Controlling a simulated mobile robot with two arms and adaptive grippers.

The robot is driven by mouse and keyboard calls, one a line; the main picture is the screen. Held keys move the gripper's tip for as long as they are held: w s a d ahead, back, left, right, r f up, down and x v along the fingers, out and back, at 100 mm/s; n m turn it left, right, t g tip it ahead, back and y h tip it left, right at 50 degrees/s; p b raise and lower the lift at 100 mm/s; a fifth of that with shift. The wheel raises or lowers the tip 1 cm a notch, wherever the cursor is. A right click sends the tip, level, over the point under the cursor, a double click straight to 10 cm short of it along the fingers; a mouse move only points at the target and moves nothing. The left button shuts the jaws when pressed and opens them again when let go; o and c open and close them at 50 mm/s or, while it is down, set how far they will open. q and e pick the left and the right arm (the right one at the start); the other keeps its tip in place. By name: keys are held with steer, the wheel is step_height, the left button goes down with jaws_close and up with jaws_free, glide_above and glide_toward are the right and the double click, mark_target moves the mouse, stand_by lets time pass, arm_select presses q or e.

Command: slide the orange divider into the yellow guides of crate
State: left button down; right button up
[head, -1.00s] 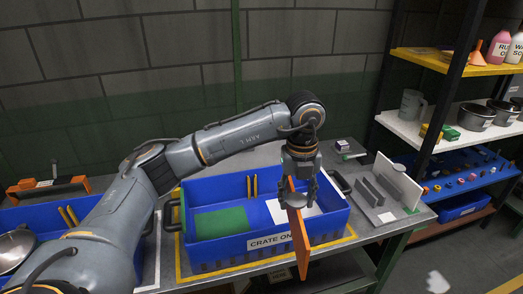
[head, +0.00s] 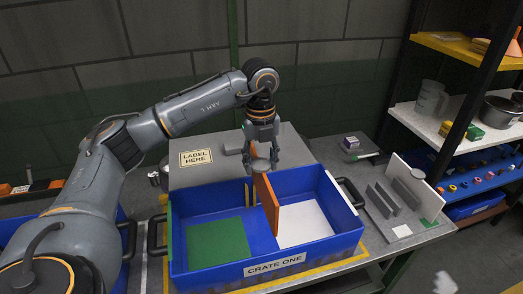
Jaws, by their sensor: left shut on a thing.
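The blue crate labelled CRATE ONE (head: 215,262) stands on the table. Its floor has a green patch at left and a white patch at right. The orange divider (head: 268,205) is upright, over the crate's middle, between the two patches. My left gripper (head: 262,163) is shut on the divider's top and points down. A yellow guide (head: 248,192) shows on the crate's back wall, just left of the divider; the divider hides part of this area. No guide shows on the front wall's inner side. I cannot tell whether the divider is in the guides. My right gripper is out of view.
A grey panel with a LABEL HERE sign (head: 196,157) is behind the crate. A grey rack with upright plates (head: 385,200) stands to the right. The crate's black handles (head: 350,192) stick out at the sides. Another blue crate is at left, behind my arm.

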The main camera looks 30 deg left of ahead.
mark_target(260, 179)
arm_select(q)
steer(key=shift+s+d+r, duration=0.35)
steer(key=shift+s+r, duration=0.05)
steer(key=shift+s, duration=0.15)
steer(key=shift+w+f, duration=0.15)
steer(key=shift+f, duration=0.15)
steer(key=shift+a+f+b, duration=0.15)
steer(key=shift+f+b, duration=0.65)
steer(key=shift+f, duration=0.25)
steer(key=shift+f+b, duration=0.3)
steer(key=shift+f, duration=0.05)
steer(key=shift+f+b, duration=0.55)
steer(key=shift+f, duration=0.75)
steer(key=shift+b, duration=0.3)
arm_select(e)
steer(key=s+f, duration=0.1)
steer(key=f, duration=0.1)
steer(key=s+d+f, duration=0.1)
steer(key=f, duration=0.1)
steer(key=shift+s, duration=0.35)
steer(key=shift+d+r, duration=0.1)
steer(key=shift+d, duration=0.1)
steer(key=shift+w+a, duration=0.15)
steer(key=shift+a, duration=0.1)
